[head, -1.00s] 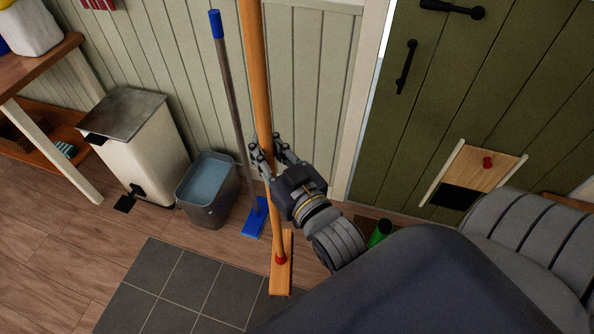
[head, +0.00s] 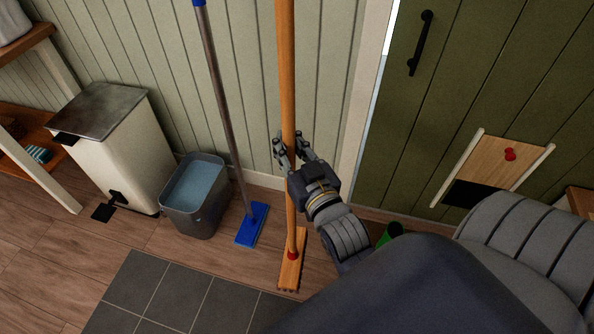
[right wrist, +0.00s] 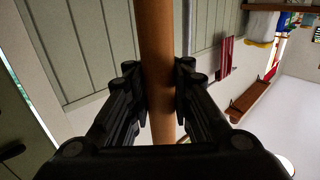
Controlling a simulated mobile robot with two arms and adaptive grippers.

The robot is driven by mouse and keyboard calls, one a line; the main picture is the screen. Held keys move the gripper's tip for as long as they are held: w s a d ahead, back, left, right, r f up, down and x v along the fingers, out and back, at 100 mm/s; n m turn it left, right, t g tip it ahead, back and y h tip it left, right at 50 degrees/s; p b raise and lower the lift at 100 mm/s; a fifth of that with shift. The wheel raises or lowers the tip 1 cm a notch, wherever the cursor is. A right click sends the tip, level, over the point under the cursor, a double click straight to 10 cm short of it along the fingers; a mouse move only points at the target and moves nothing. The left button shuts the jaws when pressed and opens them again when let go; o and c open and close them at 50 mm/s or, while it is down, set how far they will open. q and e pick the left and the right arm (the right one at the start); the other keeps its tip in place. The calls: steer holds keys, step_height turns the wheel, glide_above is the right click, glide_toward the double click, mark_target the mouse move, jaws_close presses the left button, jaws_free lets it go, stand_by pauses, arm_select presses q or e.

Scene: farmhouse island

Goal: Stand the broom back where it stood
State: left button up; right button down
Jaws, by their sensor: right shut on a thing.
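The broom (head: 287,80) has a long orange-brown wooden handle, a red collar and a flat wooden head (head: 291,268) low at the floor by the grey tiles. It is nearly upright, in front of the panelled wall. My right gripper (head: 290,148) is shut on the lower part of the broom's handle. In the right wrist view, the handle (right wrist: 158,70) runs between both fingers (right wrist: 160,90). I cannot tell whether the broom head touches the floor. My left gripper is not in view.
A blue mop (head: 252,225) leans on the wall left of the broom. A grey bucket of water (head: 213,220) and a cream pedal bin (head: 125,165) stand further left. A green door (head: 470,80) with a flap is at the right. A green object (head: 390,234) is partly hidden by my arm.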

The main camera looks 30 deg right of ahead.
arm_select(q)
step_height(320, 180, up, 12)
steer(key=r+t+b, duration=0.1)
steer(key=b, duration=0.8)
arm_select(e)
steer(key=d+f+m+h, duration=0.15)
steer(key=d+f, duration=0.35)
steer(key=f, duration=0.6)
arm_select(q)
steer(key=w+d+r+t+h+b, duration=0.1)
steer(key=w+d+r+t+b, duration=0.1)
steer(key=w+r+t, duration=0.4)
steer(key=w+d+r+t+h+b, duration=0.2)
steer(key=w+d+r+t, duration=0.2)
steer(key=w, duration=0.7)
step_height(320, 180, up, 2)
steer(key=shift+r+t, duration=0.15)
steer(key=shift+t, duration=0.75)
arm_select(e)
steer(key=w+d+f, duration=0.2)
steer(key=w+d, duration=0.1)
steer(key=w, duration=0.4)
steer(key=w+d+f, duration=0.3)
steer(key=w+d, duration=0.1)
steer(key=w, duration=0.3)
steer(key=shift+w, duration=0.25)
